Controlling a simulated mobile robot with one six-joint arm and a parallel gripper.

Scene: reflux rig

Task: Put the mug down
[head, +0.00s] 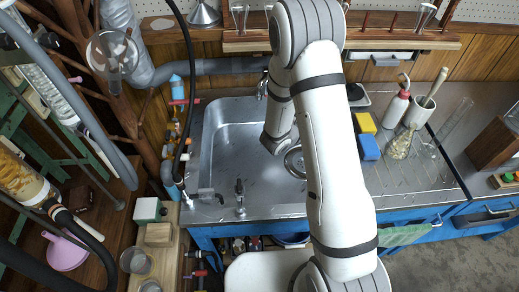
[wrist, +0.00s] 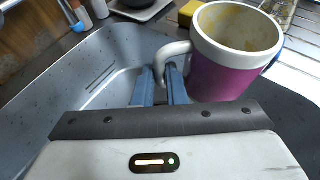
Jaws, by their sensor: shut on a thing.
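The mug (wrist: 225,65) is purple with a white rim and white handle, and shows at the upper right of the wrist view. Its inside is pale with brownish yellow stains. My gripper (wrist: 166,82) is shut on the mug's handle (wrist: 172,55), with the blue-grey fingers at the handle. The mug looks roughly upright, a little tilted in the picture. Whether its base touches anything is hidden. In the head view my arm hides the mug and the fingertips.
The steel sink (head: 225,150) has a bare basin left of my arm. A round metal thing (head: 295,162) shows partly behind the arm.

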